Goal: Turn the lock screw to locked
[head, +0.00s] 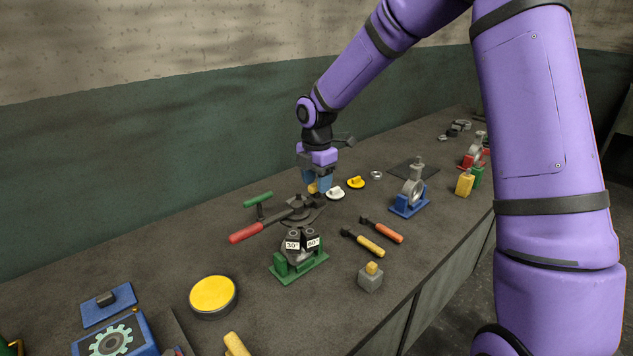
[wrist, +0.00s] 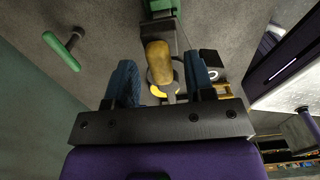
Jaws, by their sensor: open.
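A yellow-brown knob (wrist: 158,58), which looks like the lock screw, stands between the two blue fingers of my gripper (wrist: 160,72) in the wrist view, with a visible gap at each side. A yellow curved mark (wrist: 158,91) shows on the dark part beside the knob. In the head view my gripper (head: 318,182) points down at the far end of a dark bending tool (head: 298,212), and the yellow knob (head: 312,188) shows just at its fingertips. The jaws are open. The lock position cannot be read.
The tool has a red handle (head: 246,232) and a green T-handle (head: 258,199). A green stand (head: 300,266) with two number tags is in front. White (head: 335,193) and yellow (head: 356,180) knobbed discs lie to the right.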

